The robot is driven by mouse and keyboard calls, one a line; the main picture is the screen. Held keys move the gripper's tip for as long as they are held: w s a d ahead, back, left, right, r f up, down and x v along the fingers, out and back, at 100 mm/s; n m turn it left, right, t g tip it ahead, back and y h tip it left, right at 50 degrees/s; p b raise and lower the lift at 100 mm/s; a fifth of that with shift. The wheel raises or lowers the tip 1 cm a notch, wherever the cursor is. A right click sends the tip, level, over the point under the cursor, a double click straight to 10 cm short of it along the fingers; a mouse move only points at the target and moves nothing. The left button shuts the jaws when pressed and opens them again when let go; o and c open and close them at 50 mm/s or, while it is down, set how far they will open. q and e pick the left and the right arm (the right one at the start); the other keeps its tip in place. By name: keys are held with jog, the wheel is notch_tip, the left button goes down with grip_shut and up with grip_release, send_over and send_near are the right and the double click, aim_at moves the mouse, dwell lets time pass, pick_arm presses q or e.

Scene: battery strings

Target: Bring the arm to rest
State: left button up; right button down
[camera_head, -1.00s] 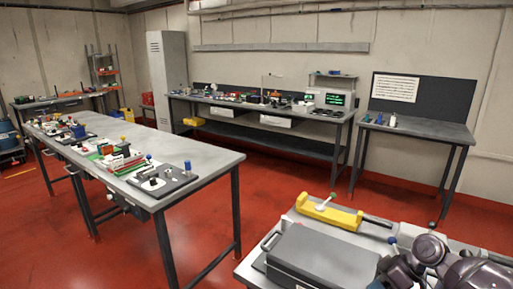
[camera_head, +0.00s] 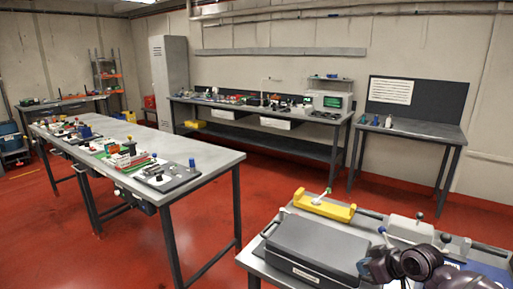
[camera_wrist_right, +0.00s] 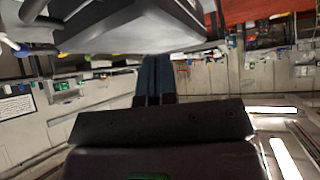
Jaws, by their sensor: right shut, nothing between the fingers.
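My right arm comes in at the lower right of the head view, over the near bench (camera_head: 255,272). Its right gripper (camera_head: 368,268) is beside the right edge of a dark grey case (camera_head: 318,243); I cannot tell from this view whether they touch. In the right wrist view the dark gripper fingers (camera_wrist_right: 154,78) are together with nothing between them. A grey box-like body (camera_wrist_right: 140,28) fills the top of that view. My left gripper is not in view.
A yellow holder (camera_head: 322,207) and a grey block with knobs (camera_head: 410,229) lie behind the case on the near bench. A long table (camera_head: 205,158) with battery parts stands left. Open red floor (camera_head: 285,180) lies between. Benches and a locker (camera_head: 168,80) line the back wall.

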jog(key=s+f+m+t+h, duration=0.1)
jog(key=s+f+m+h, duration=0.1)
jog(key=s+f, duration=0.3)
jog(key=s+a+f+m+t+h, duration=0.1)
jog(key=s+f, duration=0.4)
jog(key=s, duration=0.9)
jog(key=s+f+m+t+h, duration=0.2)
jog(key=s+f, duration=0.3)
jog(key=s, duration=0.4)
jog(key=shift+s+a+m+h, duration=0.2)
jog(key=shift+s+m+h, duration=0.1)
jog(key=shift+s+m, duration=0.1)
jog(key=c, duration=1.8)
grip_release()
jog(key=shift+c, duration=0.2)
